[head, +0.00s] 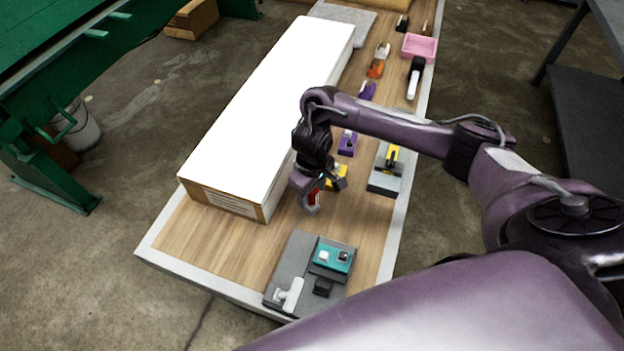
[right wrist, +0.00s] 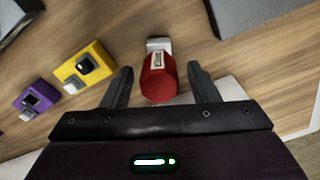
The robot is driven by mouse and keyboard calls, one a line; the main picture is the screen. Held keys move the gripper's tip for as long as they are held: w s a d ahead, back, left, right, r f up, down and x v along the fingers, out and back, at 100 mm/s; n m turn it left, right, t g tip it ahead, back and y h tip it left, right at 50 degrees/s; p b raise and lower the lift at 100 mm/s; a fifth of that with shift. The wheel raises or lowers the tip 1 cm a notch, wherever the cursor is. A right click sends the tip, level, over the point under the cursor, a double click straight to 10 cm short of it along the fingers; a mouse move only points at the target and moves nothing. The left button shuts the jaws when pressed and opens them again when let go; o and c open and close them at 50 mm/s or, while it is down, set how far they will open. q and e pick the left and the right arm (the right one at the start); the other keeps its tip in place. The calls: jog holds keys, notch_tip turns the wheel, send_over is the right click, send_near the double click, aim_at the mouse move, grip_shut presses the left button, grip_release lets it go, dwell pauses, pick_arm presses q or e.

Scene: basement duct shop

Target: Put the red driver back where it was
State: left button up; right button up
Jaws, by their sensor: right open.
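The red driver (head: 313,197) is on or just above the wooden bench top, near the front end of the long white box. In the right wrist view the red driver (right wrist: 158,84) has a red body with a pale grey piece at its far end. My right gripper (head: 326,184) is over it, pointing down. In the right wrist view my right gripper (right wrist: 160,69) is open, with one finger on each side of the driver and a gap visible on both sides. My left gripper is not in view.
A yellow block (right wrist: 84,66) and a purple block (right wrist: 38,98) stand close by. A long white box (head: 265,110) fills the bench's left side. A grey mat (head: 297,252) with a teal block (head: 333,255) lies in front. A pink tray (head: 419,46) is far back.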

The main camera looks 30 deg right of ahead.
notch_tip(320, 180, up, 10)
jog(key=p, duration=0.4)
jog(key=shift+r, duration=0.9)
jog(key=shift+s, duration=0.1)
